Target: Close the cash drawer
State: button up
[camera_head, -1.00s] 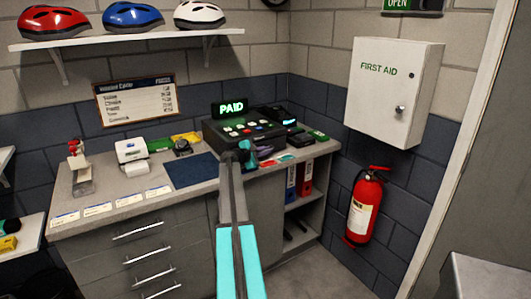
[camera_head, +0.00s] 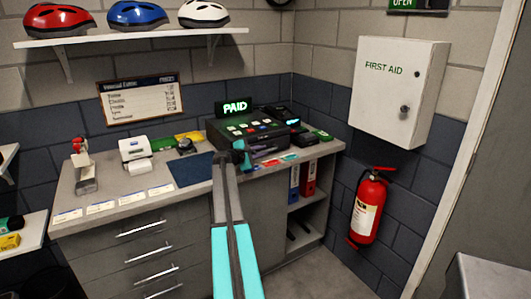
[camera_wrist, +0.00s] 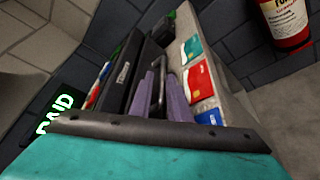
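The black cash register (camera_head: 245,131) stands on the counter under a lit PAID sign. Its dark drawer front (camera_wrist: 126,72) shows in the wrist view, with a bar handle (camera_wrist: 161,80). How far the drawer stands out is hard to tell. My gripper (camera_head: 262,152) is at the register's front. In the wrist view, the two purple fingers of my gripper (camera_wrist: 163,98) stand apart, with the handle bar showing in the gap between them. Contact with the handle cannot be made out. The teal and black gripper body hides the near part of the scene.
Coloured cards (camera_head: 281,158) lie on the counter (camera_head: 120,192) before the register. A card terminal (camera_head: 291,121) is at its right and a blue mat (camera_head: 192,170) at its left. Counter drawers are below. A fire extinguisher (camera_head: 367,207) and first aid cabinet (camera_head: 399,92) are at right.

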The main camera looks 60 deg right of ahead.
jog(key=b+v, duration=0.1)
jog(key=v, duration=0.7)
jog(key=shift+a+r, duration=0.15)
jog(key=shift+s, duration=0.1)
dwell(0.4)
